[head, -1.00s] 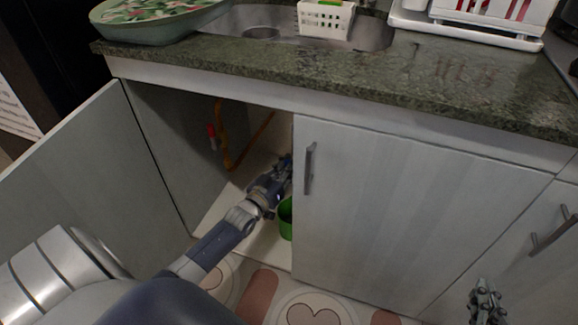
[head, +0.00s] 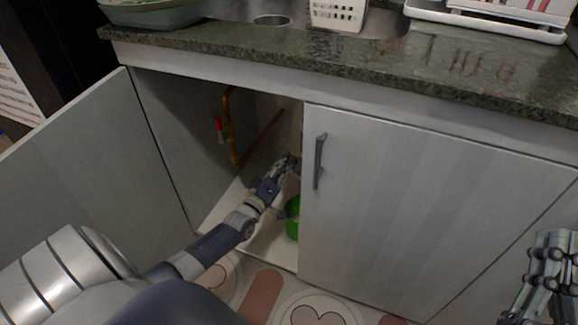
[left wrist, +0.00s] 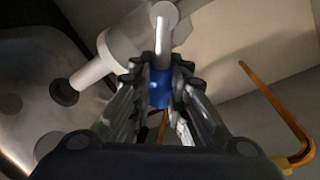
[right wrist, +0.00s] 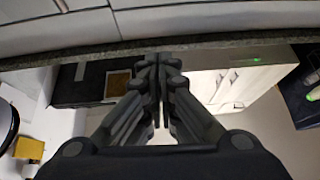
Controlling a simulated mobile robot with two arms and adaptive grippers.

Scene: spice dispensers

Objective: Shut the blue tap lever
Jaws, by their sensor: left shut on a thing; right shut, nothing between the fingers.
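The blue tap lever (left wrist: 160,88) shows in the left wrist view, between the fingertips of my left gripper (left wrist: 162,78). My left gripper is shut on it, below white pipework (left wrist: 130,45). In the head view my left gripper (head: 287,165) reaches into the open cabinet under the sink; the lever cannot be made out there. My right gripper (right wrist: 157,62) is shut and empty, outside the cabinet. In the head view it is at the lower right (head: 548,270).
An orange pipe (head: 232,140) with a red lever (head: 218,128) runs inside the cabinet. A green bucket (head: 292,222) stands below my left gripper. The left door (head: 75,165) is open; the right door (head: 420,200) is closed beside my left arm.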

